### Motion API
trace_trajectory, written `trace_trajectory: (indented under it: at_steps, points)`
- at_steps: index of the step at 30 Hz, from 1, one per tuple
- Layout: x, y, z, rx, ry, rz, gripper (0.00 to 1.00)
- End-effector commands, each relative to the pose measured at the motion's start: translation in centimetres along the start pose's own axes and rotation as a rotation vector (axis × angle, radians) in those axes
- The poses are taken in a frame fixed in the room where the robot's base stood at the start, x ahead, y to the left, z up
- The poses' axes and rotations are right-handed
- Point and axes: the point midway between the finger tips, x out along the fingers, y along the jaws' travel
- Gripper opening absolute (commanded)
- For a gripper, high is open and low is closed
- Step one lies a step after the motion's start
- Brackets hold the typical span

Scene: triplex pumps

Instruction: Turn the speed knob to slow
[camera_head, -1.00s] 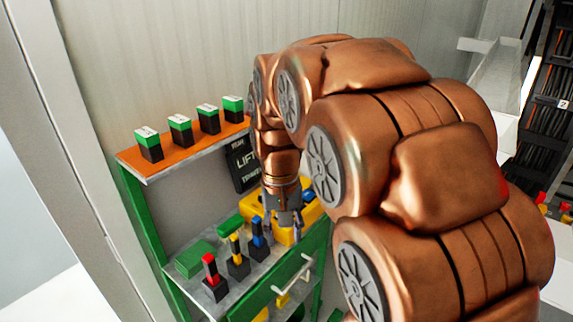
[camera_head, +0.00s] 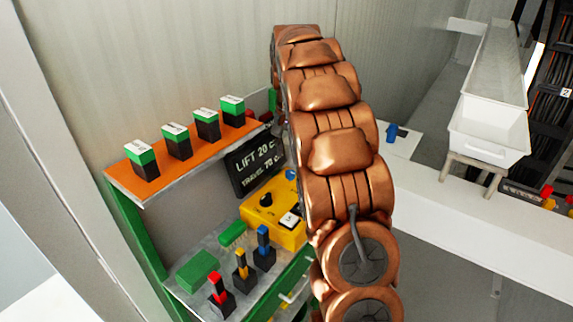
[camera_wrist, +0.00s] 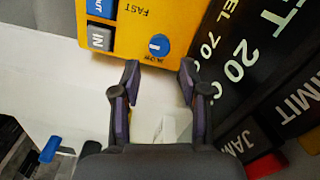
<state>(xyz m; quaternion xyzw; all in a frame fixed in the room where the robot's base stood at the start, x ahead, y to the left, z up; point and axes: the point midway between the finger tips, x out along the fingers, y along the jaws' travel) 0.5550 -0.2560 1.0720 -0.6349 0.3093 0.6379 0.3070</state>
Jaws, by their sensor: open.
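The blue speed knob (camera_wrist: 158,45) sits on a yellow control box (camera_wrist: 185,25), with "FAST" printed near it and a small blurred label beside it. I cannot tell clearly where its white mark points. In the head view the yellow box (camera_head: 255,214) stands on the grey shelf, and a blue knob (camera_head: 290,174) shows at its far end, partly beside my arm. My gripper (camera_wrist: 159,74) is open and empty. In the wrist view the knob appears just beyond the gap between its fingertips, apart from them. The head view does not show my gripper clearly.
Red, yellow and blue levers (camera_head: 242,264) stand in front. A wall stands behind.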

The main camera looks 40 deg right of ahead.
Motion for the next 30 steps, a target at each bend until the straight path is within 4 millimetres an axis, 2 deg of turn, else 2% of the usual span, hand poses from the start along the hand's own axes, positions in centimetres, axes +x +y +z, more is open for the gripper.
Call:
trace_trajectory:
  at_steps: [3,8,24,30]
  points:
    - [0.1,0.3,-0.8,0.016,0.003,-0.003,0.44]
    - [1.0,0.7,-0.9,0.024,-0.001,-0.001,0.44]
    - [7.2,0.6,-0.9,0.022,-0.001,-0.002,0.44]
    - [8.0,0.6,-0.8,0.020,-0.001,-0.002,0.44]
